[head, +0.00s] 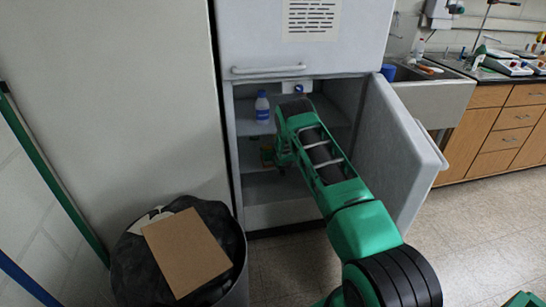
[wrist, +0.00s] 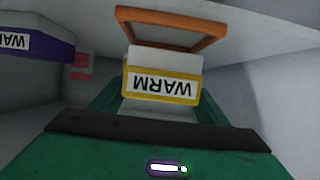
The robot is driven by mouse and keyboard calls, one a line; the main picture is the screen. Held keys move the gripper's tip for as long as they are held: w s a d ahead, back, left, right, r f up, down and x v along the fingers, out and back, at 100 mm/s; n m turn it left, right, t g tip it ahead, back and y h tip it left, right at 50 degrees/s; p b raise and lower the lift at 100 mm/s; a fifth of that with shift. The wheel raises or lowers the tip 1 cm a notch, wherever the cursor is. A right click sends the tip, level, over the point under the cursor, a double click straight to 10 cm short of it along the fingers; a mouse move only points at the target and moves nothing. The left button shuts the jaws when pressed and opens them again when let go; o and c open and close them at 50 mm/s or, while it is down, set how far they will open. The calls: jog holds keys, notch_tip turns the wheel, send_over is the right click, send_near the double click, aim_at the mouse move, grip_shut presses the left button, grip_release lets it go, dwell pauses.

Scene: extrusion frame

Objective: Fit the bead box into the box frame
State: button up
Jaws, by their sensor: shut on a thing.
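A white box with a yellow rim and an upside-down WARM label (wrist: 161,88), which I take for the bead box, is between the green fingers of my gripper (wrist: 160,105) in the wrist view. My gripper is shut on it. An orange-brown open frame (wrist: 172,14), seemingly the box frame, shows just beyond the box and overlaps its far end in the picture. I cannot tell whether they touch. In the head view my gripper (head: 277,156) is inside the open cabinet, at the lower shelf, and mostly hidden by my arm.
A purple box with a WARM label (wrist: 38,40) is at the left in the wrist view. In the head view a blue-and-white bottle (head: 262,107) stands on the upper shelf. The cabinet door (head: 395,150) stands open at the right. A bin with cardboard (head: 187,250) is at front left.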

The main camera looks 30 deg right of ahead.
notch_tip(320, 180, down, 3)
jog(key=shift+f, duration=0.1)
jog(key=o, duration=1.3)
jog(key=shift+s, duration=0.15)
jog(key=v, duration=1.2)
jog(key=s+d+r+g, duration=0.1)
jog(key=s+r+g, duration=0.15)
jog(key=r, duration=0.45)
jog(key=s+d+r+g, duration=0.1)
jog(key=s+r, duration=0.2)
jog(key=r, duration=0.4)
jog(key=s+r+m+g, duration=0.2)
jog(key=s+r+g, duration=0.1)
jog(key=s+r, duration=0.95)
jog(key=s+a+r+g+y, duration=0.1)
jog(key=s+a, duration=0.3)
jog(key=s, duration=1)
jog(key=s+a+r+g+y, duration=0.1)
jog(key=s+a+r+g, duration=0.2)
jog(key=s, duration=1.2)
jog(key=s+a+r+m+g+y, duration=0.1)
jog(key=s+a+r, duration=0.3)
jog(key=s, duration=1)
jog(key=shift+s+a+g+y, duration=0.25)
jog(key=shift+a+g+y, duration=0.25)
jog(key=shift+a+g, duration=0.45)
